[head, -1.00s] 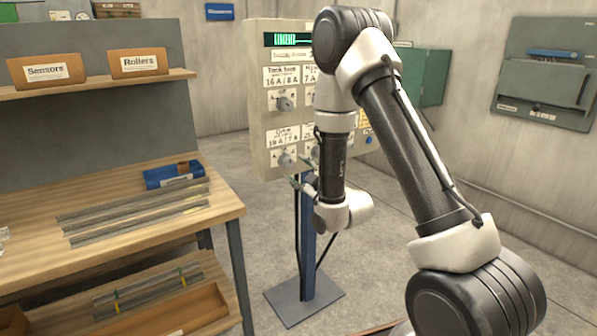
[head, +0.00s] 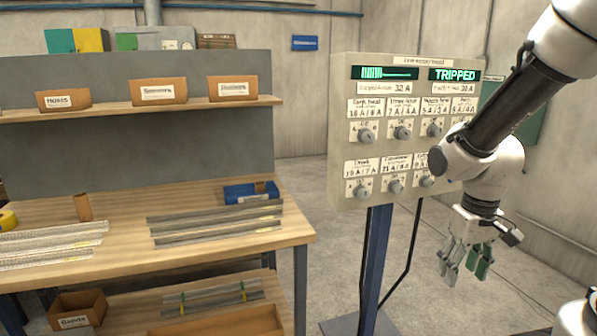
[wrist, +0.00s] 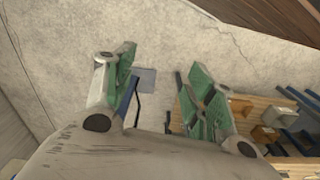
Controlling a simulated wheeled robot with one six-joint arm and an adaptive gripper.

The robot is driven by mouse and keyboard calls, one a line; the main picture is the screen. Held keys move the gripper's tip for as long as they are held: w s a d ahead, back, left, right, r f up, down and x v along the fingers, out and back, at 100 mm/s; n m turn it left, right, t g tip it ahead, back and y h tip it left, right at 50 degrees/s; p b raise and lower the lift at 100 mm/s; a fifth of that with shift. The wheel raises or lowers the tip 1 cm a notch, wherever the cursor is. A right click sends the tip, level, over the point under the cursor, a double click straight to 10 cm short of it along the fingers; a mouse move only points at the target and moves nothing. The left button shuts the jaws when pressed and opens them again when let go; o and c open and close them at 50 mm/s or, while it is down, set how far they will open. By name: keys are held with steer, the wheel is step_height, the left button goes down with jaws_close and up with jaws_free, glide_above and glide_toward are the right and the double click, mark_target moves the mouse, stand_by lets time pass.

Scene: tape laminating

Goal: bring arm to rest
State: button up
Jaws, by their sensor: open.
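My gripper (head: 466,262) hangs at the right of the head view, fingers pointing down, in front of and below the right side of the control panel. Its green-padded fingers are spread and nothing is between them. In the wrist view my gripper (wrist: 160,95) is also open and empty, with grey floor beyond it. My arm crosses the right side of the head view and hides part of the panel's lower right.
The control panel (head: 345,140) has several knobs and a display reading TRIPPED. It stands on a blue post (head: 376,255). A wooden workbench (head: 130,262) at left holds metal strips, a blue bin (head: 250,193) and a yellow roll (head: 8,220). Floor between bench and post is clear.

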steer(key=s+d+r+m+t, duration=0.1)
steer(key=s+r+t, duration=0.1)
steer(key=s+r, duration=0.2)
steer(key=s+d+r+t, duration=0.1)
steer(key=s+r, duration=0.3)
steer(key=r, duration=0.6)
steer(key=shift+s+d+r+m+t, duration=0.2)
steer(key=shift+s+m+t, duration=0.2)
steer(key=shift+t, duration=0.2)
stand_by(0.5)
